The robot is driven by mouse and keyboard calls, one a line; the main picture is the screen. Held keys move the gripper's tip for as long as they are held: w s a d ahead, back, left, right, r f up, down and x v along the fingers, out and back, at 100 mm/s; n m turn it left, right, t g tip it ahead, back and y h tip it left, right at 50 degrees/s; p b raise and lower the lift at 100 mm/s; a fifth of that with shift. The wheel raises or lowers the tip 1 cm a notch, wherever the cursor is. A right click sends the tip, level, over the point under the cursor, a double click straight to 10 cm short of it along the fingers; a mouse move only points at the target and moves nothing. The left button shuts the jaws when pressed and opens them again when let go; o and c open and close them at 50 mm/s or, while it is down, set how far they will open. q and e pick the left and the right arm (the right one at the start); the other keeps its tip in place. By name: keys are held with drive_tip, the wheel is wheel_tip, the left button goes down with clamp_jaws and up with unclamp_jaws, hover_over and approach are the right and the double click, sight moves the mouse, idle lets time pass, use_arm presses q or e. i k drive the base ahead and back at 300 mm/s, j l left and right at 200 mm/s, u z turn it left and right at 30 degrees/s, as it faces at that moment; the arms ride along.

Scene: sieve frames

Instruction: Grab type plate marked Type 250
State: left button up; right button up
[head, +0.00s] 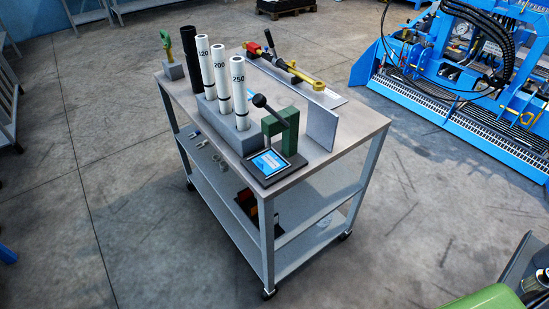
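A white upright tube marked 250 (240,95) stands in a grey block (225,132) on top of a wheeled cart (345,130). It is the nearest of three white tubes in a row. Beside it stand the tube marked 200 (221,80) and one that seems to read 120 (205,68). No separate plate reading Type 250 can be made out; any plates inside the tubes are hidden. Neither of my grippers is in view.
A green hand press (287,130) with a blue panel (268,163) at its base stands at the cart's near corner. A black tube (189,48) stands behind the white ones. A blue machine (450,60) is at the right. Floor around the cart is mostly clear.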

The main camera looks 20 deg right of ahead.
sight(269, 163)
drive_tip(key=i+j+z, duration=0.8)
drive_tip(key=i+l, duration=0.05)
drive_tip(key=i, duration=0.1)
